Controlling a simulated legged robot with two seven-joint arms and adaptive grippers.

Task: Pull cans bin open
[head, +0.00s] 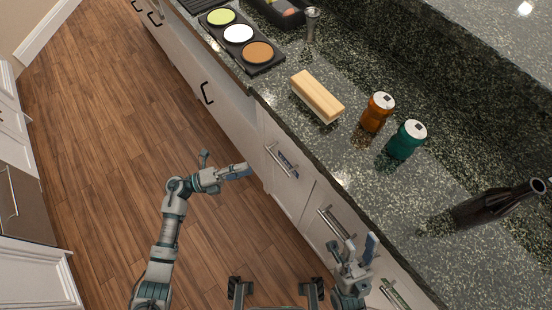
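White cabinet fronts run below the counter. One front has a bar handle with a small bluish label (287,163). A second bar handle (333,222) and a third bar handle (395,293) sit nearer to me. The fronts look shut; I cannot read which one is the cans bin. My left gripper (221,164) is open and empty over the floor, left of the labelled front and apart from it. My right gripper (360,251) is open and empty, in front of the nearer fronts and just below the second handle in the picture; it hides part of the fronts.
The wooden floor (105,130) at left is clear.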

